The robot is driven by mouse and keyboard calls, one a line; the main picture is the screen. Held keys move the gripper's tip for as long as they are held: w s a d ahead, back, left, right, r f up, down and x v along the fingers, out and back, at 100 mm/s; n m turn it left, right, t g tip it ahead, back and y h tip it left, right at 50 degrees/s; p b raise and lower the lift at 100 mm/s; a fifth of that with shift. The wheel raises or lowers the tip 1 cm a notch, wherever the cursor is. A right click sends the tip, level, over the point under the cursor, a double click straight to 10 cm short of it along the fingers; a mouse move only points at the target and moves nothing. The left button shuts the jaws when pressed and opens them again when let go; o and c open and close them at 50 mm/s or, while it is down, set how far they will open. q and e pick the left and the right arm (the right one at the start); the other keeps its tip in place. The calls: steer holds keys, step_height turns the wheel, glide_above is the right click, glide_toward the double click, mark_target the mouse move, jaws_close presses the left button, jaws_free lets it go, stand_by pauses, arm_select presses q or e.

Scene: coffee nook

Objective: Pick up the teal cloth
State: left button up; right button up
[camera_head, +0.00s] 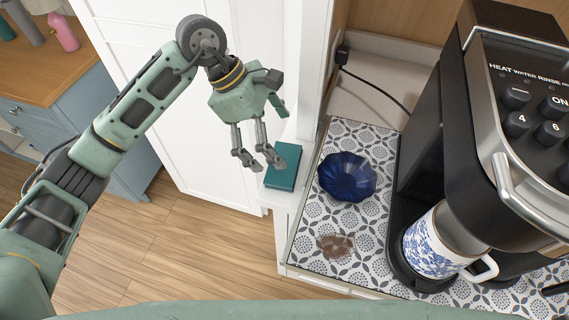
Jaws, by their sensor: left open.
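The teal cloth (284,166) is a folded rectangular block on a narrow white ledge, left of the patterned counter. My left gripper (262,165) is open and empty, with its fingers pointing down. In the picture its fingertips lie over the cloth's left side and just beside it. I cannot tell how high they are above it, and no grip on the cloth shows. My right gripper is not in view.
A dark blue fluted bowl (347,177) and a brown spill (336,246) are on the patterned counter (312,222). A coffee machine (484,130) with a blue-and-white mug (430,246) stands at right. A white panel (180,110) rises behind the arm.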

mark_target(283, 157)
arm_select(q)
steer(key=shift+w+a+f+y+p, duration=0.1)
steer(key=shift+a+f+y+p, duration=0.2)
steer(key=shift+f, duration=0.3)
steer(key=shift+w+a+f+y+p, duration=0.1)
steer(key=shift+a+f+y+p, duration=0.1)
steer(key=shift+a+f+y, duration=0.3)
steer(key=p+x, duration=0.1)
steer(key=x, duration=0.1)
steer(key=d+p+x, duration=0.1)
steer(key=x, duration=0.2)
steer(key=shift+s, duration=0.15)
steer(key=shift+f, duration=0.2)
steer(key=c, duration=0.7)
steer(key=shift+o, duration=0.2)
steer(key=shift+r, duration=0.55)
step_height(283, 157, up, 8)
steer(key=shift+f+b, duration=0.2)
steer(key=shift+b, duration=1)
steer(key=shift+r, duration=0.75)
